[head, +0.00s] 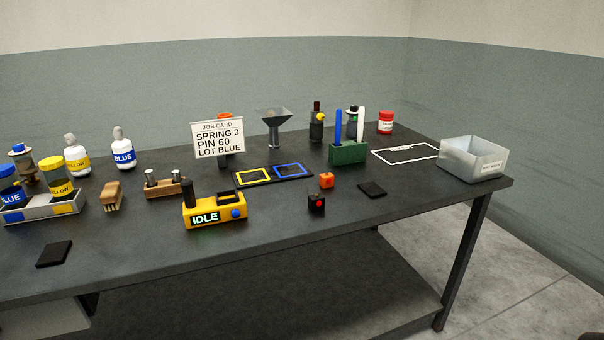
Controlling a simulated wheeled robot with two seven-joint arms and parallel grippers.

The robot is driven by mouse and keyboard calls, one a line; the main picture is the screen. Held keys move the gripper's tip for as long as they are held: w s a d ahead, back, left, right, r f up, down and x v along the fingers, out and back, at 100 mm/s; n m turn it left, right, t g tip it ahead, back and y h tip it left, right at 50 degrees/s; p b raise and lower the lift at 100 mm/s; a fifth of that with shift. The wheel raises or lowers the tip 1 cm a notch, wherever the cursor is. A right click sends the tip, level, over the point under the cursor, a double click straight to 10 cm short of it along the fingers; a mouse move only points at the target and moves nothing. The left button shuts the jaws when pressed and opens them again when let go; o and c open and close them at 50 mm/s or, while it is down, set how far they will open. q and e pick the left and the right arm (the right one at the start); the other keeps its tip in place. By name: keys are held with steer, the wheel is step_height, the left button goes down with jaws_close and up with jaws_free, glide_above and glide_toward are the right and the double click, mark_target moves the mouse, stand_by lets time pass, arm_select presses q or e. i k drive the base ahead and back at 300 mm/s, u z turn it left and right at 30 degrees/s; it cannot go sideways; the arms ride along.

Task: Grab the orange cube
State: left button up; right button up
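The small orange cube (326,181) sits on the dark table, right of the middle of the head view. It stands between the blue-outlined square (293,170) on its left and a flat black pad (372,189) on its right. A small black box with a red button (317,203) stands just in front of it. The cube's top and front show, with nothing over it. Neither of my grippers is in the head view.
A yellow device reading IDLE (214,211) stands left of the cube. Behind are a job card (218,138), a funnel (272,122) and a green holder (348,153). A grey bin (473,160) stands at the right edge. The front right tabletop is clear.

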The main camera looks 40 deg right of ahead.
mark_target(326, 180)
steer(key=z, duration=0.45)
steer(key=i, duration=0.9)
steer(key=z, duration=0.75)
